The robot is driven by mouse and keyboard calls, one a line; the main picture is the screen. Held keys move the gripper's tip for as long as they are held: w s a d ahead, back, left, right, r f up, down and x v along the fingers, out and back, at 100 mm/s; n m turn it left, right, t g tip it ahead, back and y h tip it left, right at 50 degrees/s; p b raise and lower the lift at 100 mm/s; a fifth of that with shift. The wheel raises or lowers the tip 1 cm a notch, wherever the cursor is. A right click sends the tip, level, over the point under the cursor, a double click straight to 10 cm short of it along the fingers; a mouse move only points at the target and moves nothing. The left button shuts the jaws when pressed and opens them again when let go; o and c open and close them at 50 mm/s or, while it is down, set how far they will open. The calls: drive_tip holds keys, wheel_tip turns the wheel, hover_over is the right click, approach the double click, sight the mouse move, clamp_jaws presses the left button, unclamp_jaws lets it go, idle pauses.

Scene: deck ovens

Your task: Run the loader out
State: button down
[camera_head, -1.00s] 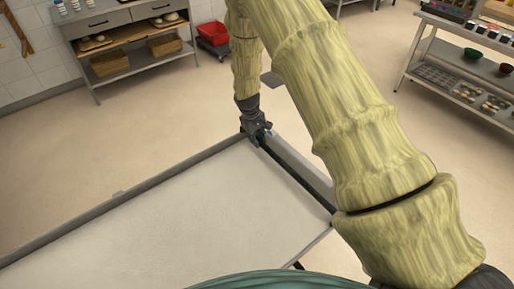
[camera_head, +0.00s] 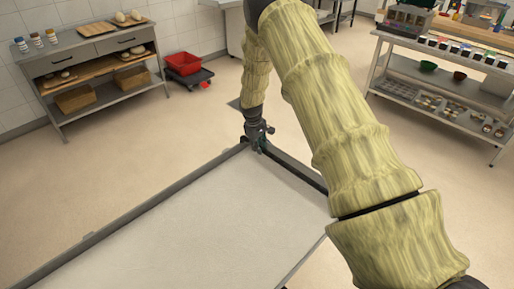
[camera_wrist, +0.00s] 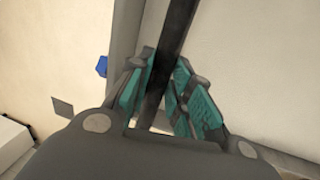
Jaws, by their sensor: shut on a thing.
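The loader (camera_head: 200,225) is a flat, pale surface in a grey metal frame, low in the head view. A dark bar (camera_head: 300,172) runs along its far right edge. My gripper (camera_head: 256,143) is at the loader's far corner, at the end of that bar. In the wrist view, the teal-padded fingers of my gripper (camera_wrist: 168,95) stand on both sides of the dark bar (camera_wrist: 174,35) and are closed on it. The pale loader surface (camera_wrist: 245,60) lies to the right there. My arm hides part of the right side in the head view.
A steel bench (camera_head: 100,92) with trays and baskets stands at the back left, beside a red bin (camera_head: 183,64) on a dark base. A shelving rack (camera_head: 440,90) with bowls and tins stands at the right. The floor between them is open.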

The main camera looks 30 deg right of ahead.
drive_tip(key=shift+w+d+r, duration=0.1)
drive_tip(key=shift+d+r, duration=0.05)
drive_tip(key=shift+d, duration=0.2)
drive_tip(key=c, duration=1.5)
unclamp_jaws()
drive_tip(key=shift+o, duration=1)
drive_tip(key=shift+d, duration=0.1)
drive_tip(key=shift+a+r, duration=0.1)
drive_tip(key=shift+a, duration=0.25)
wheel_tip(320, 180, up, 11)
drive_tip(key=a, duration=0.1)
drive_tip(key=shift+s+a+r, duration=0.15)
drive_tip(key=shift+s+a, duration=0.15)
drive_tip(key=shift+a, duration=0.05)
